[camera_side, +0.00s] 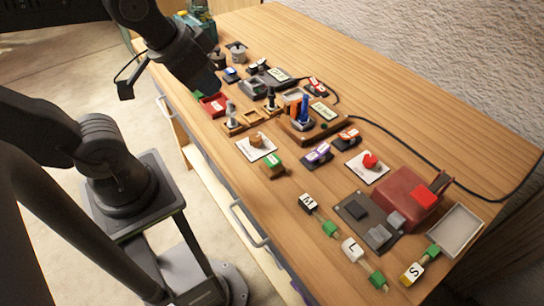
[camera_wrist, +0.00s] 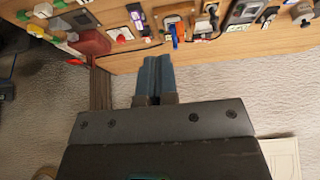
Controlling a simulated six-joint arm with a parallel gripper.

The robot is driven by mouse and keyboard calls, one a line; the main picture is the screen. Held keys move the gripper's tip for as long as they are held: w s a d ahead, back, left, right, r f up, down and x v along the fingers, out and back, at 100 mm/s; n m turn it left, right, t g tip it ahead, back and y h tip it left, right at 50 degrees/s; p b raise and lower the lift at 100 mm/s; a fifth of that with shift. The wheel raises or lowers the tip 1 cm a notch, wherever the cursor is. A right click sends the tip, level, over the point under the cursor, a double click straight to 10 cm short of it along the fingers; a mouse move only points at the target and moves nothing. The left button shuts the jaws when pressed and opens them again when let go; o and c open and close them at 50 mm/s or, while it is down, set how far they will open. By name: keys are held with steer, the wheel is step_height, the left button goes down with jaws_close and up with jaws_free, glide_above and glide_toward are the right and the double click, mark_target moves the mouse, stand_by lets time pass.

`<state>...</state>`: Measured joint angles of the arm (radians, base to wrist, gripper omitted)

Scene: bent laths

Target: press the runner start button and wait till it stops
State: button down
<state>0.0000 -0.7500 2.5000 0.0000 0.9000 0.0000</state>
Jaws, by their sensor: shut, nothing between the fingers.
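My gripper (camera_wrist: 154,62) shows in the wrist view with its two blue-grey fingers together and nothing between them. In the side view, my arm's end is above the far left part of the bench, and its fingertips are hard to make out. A wooden base (camera_side: 318,128) carries an orange and a blue upright part and a small label. A red knob (camera_side: 370,161) sits on a white card, and an orange-brown knob (camera_side: 256,140) sits on another. The labels are too small to read, so I cannot tell which part is the runner start button. My gripper touches none of these.
The wooden bench (camera_side: 450,130) has a dark red block (camera_side: 404,200), a grey tray (camera_side: 452,230) and blocks lettered M, L and S at the near end. A black cable (camera_side: 420,157) runs along the back. Clear wood lies behind the parts.

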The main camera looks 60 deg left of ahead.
steer(key=m+t, duration=0.4)
steer(key=m, duration=0.4)
glide_above(273, 161)
step_height(273, 161, down, 9)
steer(key=shift+f+y, duration=0.15)
steer(key=shift+y, duration=0.35)
steer(key=shift+f, duration=0.1)
steer(key=shift+f, duration=4.3)
steer(key=shift+f, duration=0.1)
steer(key=shift+f, duration=0.3)
